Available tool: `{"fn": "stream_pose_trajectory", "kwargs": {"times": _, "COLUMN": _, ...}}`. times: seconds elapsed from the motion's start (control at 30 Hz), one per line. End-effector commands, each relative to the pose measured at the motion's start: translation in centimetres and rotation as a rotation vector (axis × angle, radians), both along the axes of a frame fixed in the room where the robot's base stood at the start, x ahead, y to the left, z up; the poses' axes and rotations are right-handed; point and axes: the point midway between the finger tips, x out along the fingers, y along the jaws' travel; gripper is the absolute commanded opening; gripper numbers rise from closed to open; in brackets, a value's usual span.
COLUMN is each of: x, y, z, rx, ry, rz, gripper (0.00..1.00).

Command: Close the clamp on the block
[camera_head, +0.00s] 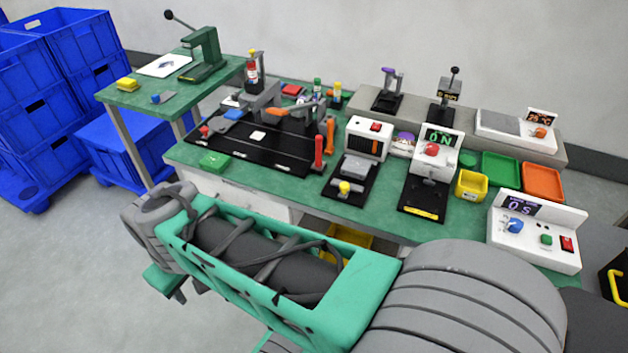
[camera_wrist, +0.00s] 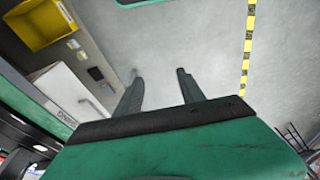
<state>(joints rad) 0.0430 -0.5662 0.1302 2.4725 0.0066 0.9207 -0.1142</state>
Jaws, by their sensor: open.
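On the green bench in the head view, a black fixture plate (camera_head: 235,150) carries grey brackets and an orange lever (camera_head: 290,108). Red and orange upright handles (camera_head: 319,150) stand at its right edge. To their right, a grey block (camera_head: 358,167) sits on a small black base with a yellow knob (camera_head: 344,187) in front. I cannot tell which of these parts is the clamp, or how far it is closed. My gripper (camera_wrist: 160,88) is open and empty in the wrist view, over the floor, away from these fixtures.
My arm crosses the foreground in front of the bench. Blue crates (camera_head: 45,95) stand at the left. A side table (camera_head: 125,95) holds a green press (camera_head: 205,55). Yellow (camera_head: 472,186), green and orange trays and a white control box (camera_head: 535,240) fill the bench's right side.

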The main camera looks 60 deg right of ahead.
Motion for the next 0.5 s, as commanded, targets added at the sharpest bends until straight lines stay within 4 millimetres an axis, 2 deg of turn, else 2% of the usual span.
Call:
{"fn": "stream_pose_trajectory", "kwargs": {"times": 0.07, "x": 1.2, "y": -3.5, "z": 1.6, "rx": -0.052, "ry": 0.012, "rz": 0.045, "gripper": 0.46}}
{"fn": "stream_pose_trajectory", "kwargs": {"times": 0.17, "x": 2.5, "y": -10.3, "z": 3.5, "rx": -0.153, "ry": 0.057, "rz": 0.168, "gripper": 0.46}}
{"fn": "stream_pose_trajectory", "kwargs": {"times": 0.2, "x": 2.5, "y": -13.6, "z": 4.2, "rx": -0.195, "ry": 0.090, "rz": 0.229, "gripper": 0.46}}
{"fn": "stream_pose_trajectory", "kwargs": {"times": 0.27, "x": 2.0, "y": -18.7, "z": 5.1, "rx": -0.249, "ry": 0.152, "rz": 0.328, "gripper": 0.46}}
{"fn": "stream_pose_trajectory", "kwargs": {"times": 0.3, "x": 1.2, "y": -21.9, "z": 5.5, "rx": -0.276, "ry": 0.202, "rz": 0.396, "gripper": 0.46}}
{"fn": "stream_pose_trajectory", "kwargs": {"times": 0.4, "x": -1.9, "y": -29.3, "z": 6.4, "rx": -0.309, "ry": 0.330, "rz": 0.562, "gripper": 0.46}}
{"fn": "stream_pose_trajectory", "kwargs": {"times": 0.5, "x": -5.5, "y": -34.6, "z": 6.8, "rx": -0.300, "ry": 0.438, "rz": 0.699, "gripper": 0.46}}
